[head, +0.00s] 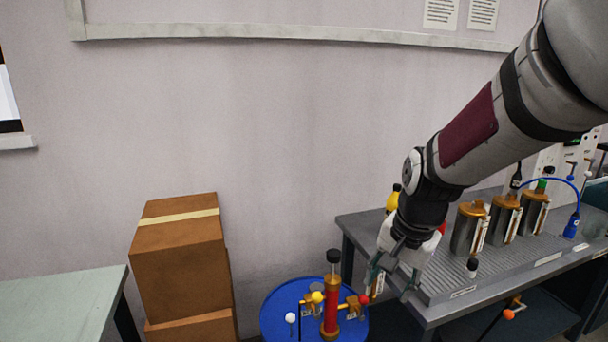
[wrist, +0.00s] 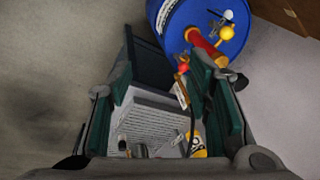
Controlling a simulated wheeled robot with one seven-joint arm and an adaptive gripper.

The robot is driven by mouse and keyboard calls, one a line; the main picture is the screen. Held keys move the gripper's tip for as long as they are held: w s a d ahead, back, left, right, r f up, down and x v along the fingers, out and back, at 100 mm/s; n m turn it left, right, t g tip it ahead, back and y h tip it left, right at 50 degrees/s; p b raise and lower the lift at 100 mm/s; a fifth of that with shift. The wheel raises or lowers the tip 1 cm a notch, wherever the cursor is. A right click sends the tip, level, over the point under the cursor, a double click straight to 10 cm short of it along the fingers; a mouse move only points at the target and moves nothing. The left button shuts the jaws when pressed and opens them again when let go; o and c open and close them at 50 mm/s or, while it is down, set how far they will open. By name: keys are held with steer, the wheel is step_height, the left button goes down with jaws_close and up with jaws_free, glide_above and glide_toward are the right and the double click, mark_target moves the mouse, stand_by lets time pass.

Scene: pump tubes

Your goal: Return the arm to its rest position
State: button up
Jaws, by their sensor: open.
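My arm comes in from the upper right of the head view and reaches down toward the left end of the grey bench. My gripper (head: 392,287) is open, pointing down beside the bench's left edge, with nothing seen between its fingers. In the wrist view my gripper (wrist: 168,105) shows its two dark green finger pads spread apart. A red pump (head: 331,300) with a black top and yellow fittings stands on a blue drum (head: 275,313) just left of my gripper. The pump also shows beyond the right finger in the wrist view (wrist: 203,43).
A yellow bottle (head: 393,198) stands behind my wrist. Cardboard boxes (head: 180,255) and a pale green table (head: 60,305) are at left.

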steer(key=s+d+r+n+p, duration=0.1)
steer(key=s+r, duration=0.3)
steer(key=s, duration=0.4)
steer(key=s+d+r+n+t+p, duration=0.1)
steer(key=s+r+n, duration=0.3)
steer(key=s, duration=0.5)
steer(key=s+d+r+n+p, duration=0.1)
steer(key=s+r+n+p, duration=0.1)
steer(key=s, duration=0.6)
step_height(320, 180, up, 2)
steer(key=shift+s+d+r+n+h, duration=0.2)
steer(key=shift+n+h, duration=0.2)
steer(key=shift+n, duration=0.2)
